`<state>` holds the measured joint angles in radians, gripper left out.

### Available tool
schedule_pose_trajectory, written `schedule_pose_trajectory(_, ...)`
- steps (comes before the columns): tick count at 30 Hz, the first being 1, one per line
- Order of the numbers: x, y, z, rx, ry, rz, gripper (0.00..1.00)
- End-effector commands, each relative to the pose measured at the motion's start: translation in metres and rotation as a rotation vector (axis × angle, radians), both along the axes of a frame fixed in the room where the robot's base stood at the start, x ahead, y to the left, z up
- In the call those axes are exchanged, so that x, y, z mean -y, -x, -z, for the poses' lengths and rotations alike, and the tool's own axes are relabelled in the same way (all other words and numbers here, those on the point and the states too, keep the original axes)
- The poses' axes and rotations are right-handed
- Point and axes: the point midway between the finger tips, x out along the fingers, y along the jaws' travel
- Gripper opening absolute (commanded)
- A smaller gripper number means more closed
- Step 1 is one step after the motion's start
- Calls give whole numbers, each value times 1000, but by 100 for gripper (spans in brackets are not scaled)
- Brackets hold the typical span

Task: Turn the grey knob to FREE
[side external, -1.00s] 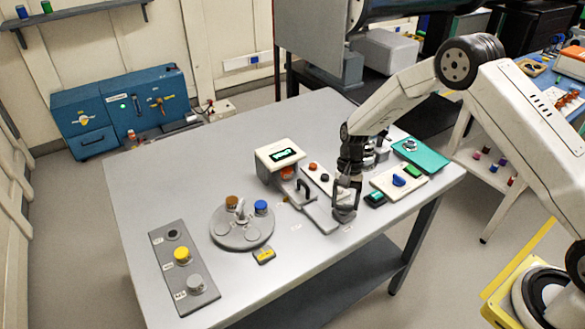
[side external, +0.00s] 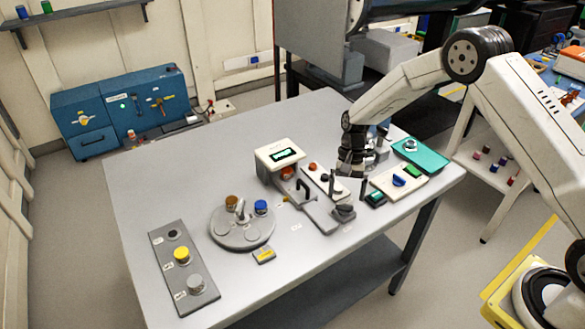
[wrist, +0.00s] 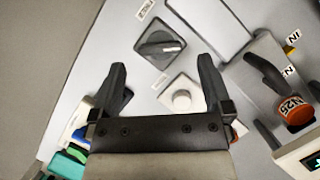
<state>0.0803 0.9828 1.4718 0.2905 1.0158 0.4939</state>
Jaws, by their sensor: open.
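In the side external view the knob (side external: 343,212) stands near the table's front edge. My gripper (wrist: 162,64) is open and empty. Its fingertips are apart, with the knob just beyond the gap. In the side external view my gripper (side external: 350,188) hangs above the knob, not touching it.
A white knob (wrist: 181,99) on a pale plate sits beside the grey knob. The instrument with a green display (side external: 280,155) and a dark handle stand close by on the left. A panel with a blue knob (side external: 399,181) is to the right. The table's front edge is near.

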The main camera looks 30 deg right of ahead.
Motion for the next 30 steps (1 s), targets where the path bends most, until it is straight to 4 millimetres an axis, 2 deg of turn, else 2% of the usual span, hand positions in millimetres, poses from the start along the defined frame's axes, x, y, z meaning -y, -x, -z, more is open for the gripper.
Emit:
schedule_pose_trajectory(6, 9, -9, -28, 3, 1, 2, 100)
schedule_pose_trajectory(12, 13, -13, -44, 1, 0, 1, 100)
schedule_pose_trajectory(30, 14, -11, -52, 18, 6, -16, 100)
